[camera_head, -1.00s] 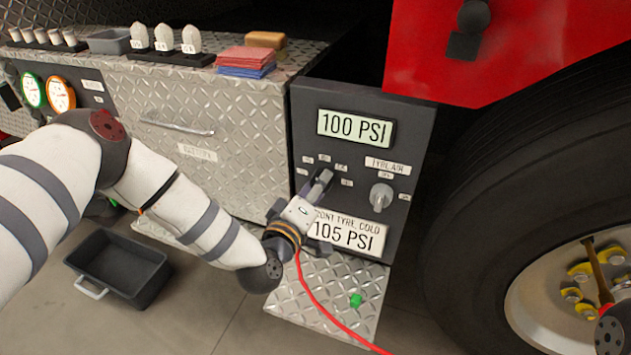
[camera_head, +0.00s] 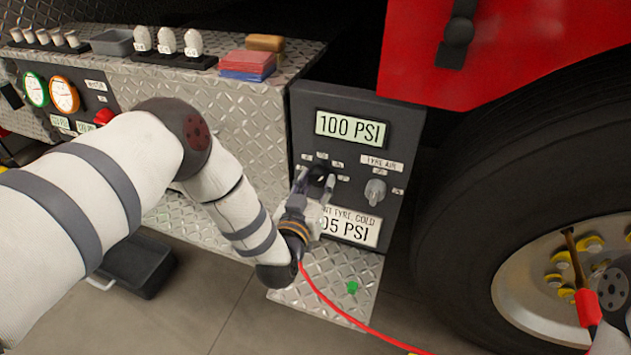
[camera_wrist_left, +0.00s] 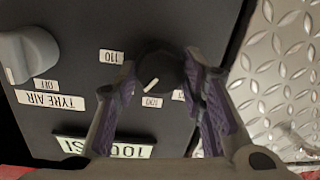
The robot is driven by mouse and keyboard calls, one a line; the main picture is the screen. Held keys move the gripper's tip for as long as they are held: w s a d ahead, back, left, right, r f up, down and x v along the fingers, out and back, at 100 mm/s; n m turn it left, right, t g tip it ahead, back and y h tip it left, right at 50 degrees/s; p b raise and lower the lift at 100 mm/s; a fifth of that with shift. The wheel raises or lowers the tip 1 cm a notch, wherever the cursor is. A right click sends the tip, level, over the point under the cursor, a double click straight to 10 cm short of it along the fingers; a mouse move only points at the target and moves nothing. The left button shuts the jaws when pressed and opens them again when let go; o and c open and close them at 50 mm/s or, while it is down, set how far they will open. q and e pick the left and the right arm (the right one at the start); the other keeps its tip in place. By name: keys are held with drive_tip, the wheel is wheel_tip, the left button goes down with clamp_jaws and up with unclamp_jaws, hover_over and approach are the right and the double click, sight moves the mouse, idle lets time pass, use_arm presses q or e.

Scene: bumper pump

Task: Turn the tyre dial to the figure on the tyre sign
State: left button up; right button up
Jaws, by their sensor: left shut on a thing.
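The tyre dial (camera_wrist_left: 160,73) is a round black knob on the dark panel (camera_head: 395,125). My left gripper (camera_head: 318,180) is at it, one finger on each side and shut on it; in the left wrist view (camera_wrist_left: 160,72) the fingers straddle the knob. The dial's white pointer line aims towards the 100 label (camera_wrist_left: 152,101); a 110 label (camera_wrist_left: 111,57) is beside it. The display (camera_head: 350,128) reads 100 PSI. The tyre sign (camera_head: 350,228) is partly hidden by the gripper and now shows "05 PSI"; earlier it read 105 PSI.
A grey TYRE AIR knob (camera_head: 375,190) stands right of the dial. A big black tyre (camera_head: 470,210) is close on the panel's right. A red hose (camera_head: 335,308) trails from near my left wrist over the tread-plate step (camera_head: 305,292). My right gripper is out of view.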

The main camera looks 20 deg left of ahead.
use_arm(q)
drive_tip(key=shift+r+m, duration=0.15)
drive_tip(key=shift+m, duration=0.65)
drive_tip(key=o, duration=1.1)
drive_tip(key=shift+o, duration=0.2)
drive_tip(key=s, duration=1.2)
drive_tip(key=shift+d+r, duration=0.25)
drive_tip(key=shift+r, duration=0.05)
